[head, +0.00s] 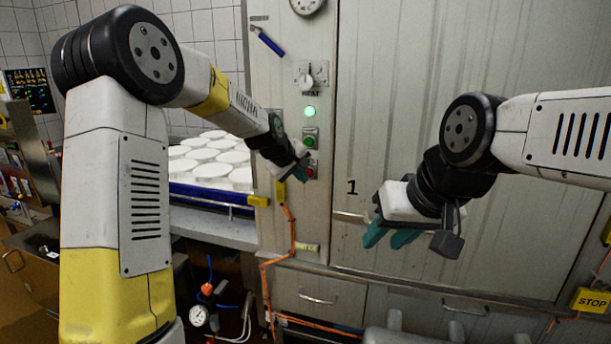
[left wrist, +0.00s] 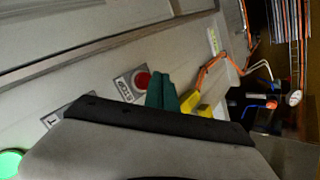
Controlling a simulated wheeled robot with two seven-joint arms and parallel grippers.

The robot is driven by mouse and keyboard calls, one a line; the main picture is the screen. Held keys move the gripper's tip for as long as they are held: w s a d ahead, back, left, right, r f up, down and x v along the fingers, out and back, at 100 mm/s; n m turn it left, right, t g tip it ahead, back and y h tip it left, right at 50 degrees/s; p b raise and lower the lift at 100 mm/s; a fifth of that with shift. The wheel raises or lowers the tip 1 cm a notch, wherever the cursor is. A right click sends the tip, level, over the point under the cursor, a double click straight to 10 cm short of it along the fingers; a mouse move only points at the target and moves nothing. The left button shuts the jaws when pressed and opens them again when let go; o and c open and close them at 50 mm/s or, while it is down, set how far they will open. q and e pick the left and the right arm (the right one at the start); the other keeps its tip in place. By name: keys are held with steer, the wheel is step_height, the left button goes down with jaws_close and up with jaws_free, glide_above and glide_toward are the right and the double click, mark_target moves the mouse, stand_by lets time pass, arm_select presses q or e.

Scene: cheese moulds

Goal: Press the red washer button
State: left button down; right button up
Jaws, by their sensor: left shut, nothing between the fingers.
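The red washer button (head: 310,173) sits on a grey plate on the metal panel, below a green button (head: 309,141) and a lit green lamp (head: 310,111). My left gripper (head: 301,174) is shut and empty, with its teal fingertips just left of the red button in the head view. I cannot tell whether the fingertips touch the panel. My right gripper (head: 388,239) is open and empty in front of the large door, away from the buttons.
A rotary switch (head: 306,80) and a blue-handled tool (head: 268,42) are higher on the panel. A blue-edged tray (head: 205,195) of white moulds stands left of it. An orange cable (head: 291,228) and yellow part (head: 281,192) hang below the buttons.

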arm_select(q)
steer(key=shift+w+d, duration=0.1)
steer(key=shift+w, duration=0.05)
stand_by(0.5)
steer(key=shift+w+d, duration=0.25)
steer(key=shift+w, duration=0.05)
steer(key=shift+w+d, duration=0.15)
steer(key=shift+w, duration=0.3)
stand_by(0.8)
steer(key=shift+s, duration=0.15)
steer(key=shift+s+a, duration=0.3)
steer(key=shift+s, duration=0.45)
steer(key=s, duration=0.1)
steer(key=s+a, duration=0.1)
steer(key=s, duration=0.2)
steer(key=shift+s+a, duration=0.25)
steer(key=shift+s, duration=0.15)
